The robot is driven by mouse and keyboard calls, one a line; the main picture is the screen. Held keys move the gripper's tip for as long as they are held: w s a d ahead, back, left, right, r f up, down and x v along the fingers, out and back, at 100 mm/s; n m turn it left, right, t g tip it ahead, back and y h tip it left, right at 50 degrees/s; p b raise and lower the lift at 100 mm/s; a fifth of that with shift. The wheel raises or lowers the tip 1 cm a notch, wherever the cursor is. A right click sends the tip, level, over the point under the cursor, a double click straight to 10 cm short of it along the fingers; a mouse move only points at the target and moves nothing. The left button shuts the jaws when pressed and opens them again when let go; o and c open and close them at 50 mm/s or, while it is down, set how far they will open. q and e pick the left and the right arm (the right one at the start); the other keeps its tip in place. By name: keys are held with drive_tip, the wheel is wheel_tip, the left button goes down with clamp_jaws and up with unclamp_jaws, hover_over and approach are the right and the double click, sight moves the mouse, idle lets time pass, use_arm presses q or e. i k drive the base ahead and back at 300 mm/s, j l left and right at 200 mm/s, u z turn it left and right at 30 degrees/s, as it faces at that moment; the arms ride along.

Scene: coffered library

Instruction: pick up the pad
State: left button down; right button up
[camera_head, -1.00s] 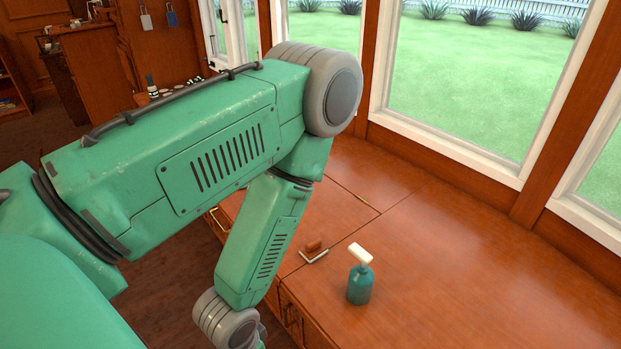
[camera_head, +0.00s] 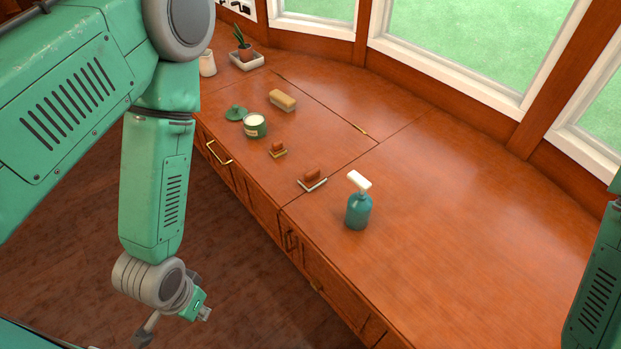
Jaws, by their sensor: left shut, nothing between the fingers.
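No thing is clearly marked as the pad. I cannot tell which is the pad. My left gripper (camera_head: 145,337) is low at the bottom left, in front of the counter and well apart from everything on it. It is shut and empty, partly cut by the frame edge. My right arm shows at the right edge; its gripper is out of view.
A teal bottle with a white top (camera_head: 358,206) stands near the counter's front edge.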

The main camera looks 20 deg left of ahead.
sight(312, 179)
drive_tip(key=u, duration=3.1)
drive_tip(key=z, duration=2.6)
drive_tip(key=i+j+z, duration=0.1)
drive_tip(key=z, duration=0.45)
drive_tip(key=i+j+z, duration=0.2)
drive_tip(key=j, duration=0.5)
drive_tip(key=i+j+z, duration=0.1)
drive_tip(key=j+z, duration=0.15)
drive_tip(key=j, duration=0.4)
drive_tip(key=j+z, duration=0.2)
drive_tip(key=j, duration=0.55)
